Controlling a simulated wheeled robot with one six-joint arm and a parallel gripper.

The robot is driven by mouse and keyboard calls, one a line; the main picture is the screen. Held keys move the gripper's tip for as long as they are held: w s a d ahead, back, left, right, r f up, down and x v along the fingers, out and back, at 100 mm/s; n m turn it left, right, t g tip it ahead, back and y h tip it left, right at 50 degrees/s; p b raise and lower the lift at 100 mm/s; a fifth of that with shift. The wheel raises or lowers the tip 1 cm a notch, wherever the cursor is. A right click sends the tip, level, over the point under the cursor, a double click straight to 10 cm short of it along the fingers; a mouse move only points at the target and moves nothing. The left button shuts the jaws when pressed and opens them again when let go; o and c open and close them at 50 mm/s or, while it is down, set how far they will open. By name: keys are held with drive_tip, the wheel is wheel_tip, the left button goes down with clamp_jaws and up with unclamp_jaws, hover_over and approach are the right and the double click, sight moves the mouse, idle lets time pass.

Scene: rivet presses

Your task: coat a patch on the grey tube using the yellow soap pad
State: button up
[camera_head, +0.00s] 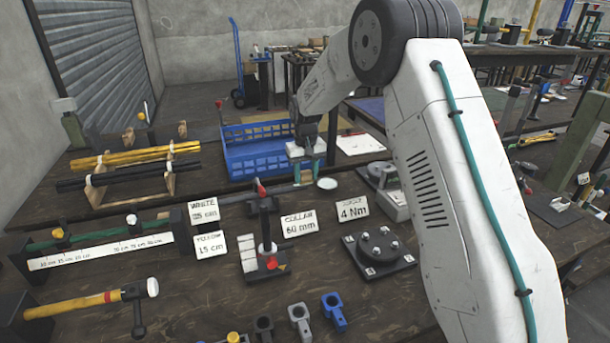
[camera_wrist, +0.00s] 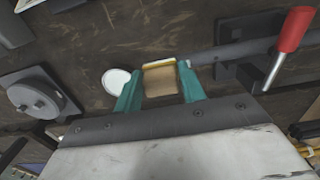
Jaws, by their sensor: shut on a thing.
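My gripper (camera_head: 308,170) has teal fingers and points down at the middle of the bench. In the wrist view my gripper (camera_wrist: 161,90) is shut on the soap pad (camera_wrist: 160,80), which shows a tan face and a yellow edge. The grey tube (camera_head: 285,190) lies level, held in a dark clamp with a red handle (camera_head: 261,188). In the wrist view the grey tube (camera_wrist: 228,52) runs from the right toward the pad, and its near end passes behind a finger. I cannot tell whether pad and tube touch.
A white round dish (camera_wrist: 117,82) lies just beside the pad. A blue crate (camera_head: 255,155) stands behind my gripper. A rack of yellow and black bars (camera_head: 130,165) is at left.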

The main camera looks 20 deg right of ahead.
drive_tip(key=shift+r, duration=2.8)
drive_tip(key=shift+r, duration=1.5)
